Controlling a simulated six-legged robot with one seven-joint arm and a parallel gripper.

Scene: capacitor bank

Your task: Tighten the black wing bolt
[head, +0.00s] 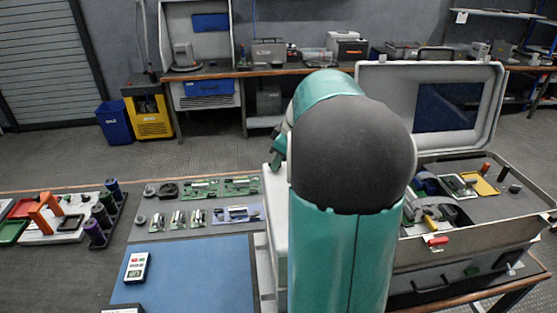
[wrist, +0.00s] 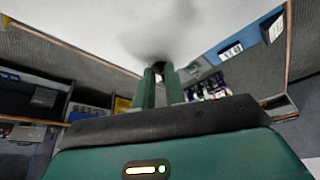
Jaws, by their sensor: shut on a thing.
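In the wrist view my gripper (wrist: 160,70) reaches up to a large pale panel (wrist: 90,22). Its two green fingers are close together, shut on the black wing bolt (wrist: 158,63). Only a small dark bit of the bolt shows between the fingertips, against the panel. The bolt's wings and its turn angle are hidden. In the head view my arm covers the middle of the picture, and the bolt is not visible there. Part of a white casing (head: 280,262) shows at the left of my arm.
A blue mat (head: 190,275) with a handheld meter (head: 137,267) lies at the front left, with green circuit boards (head: 201,188) behind it. An open case (head: 470,205) with parts stands at the right. A bench (head: 225,73) runs along the back wall, with open floor before it.

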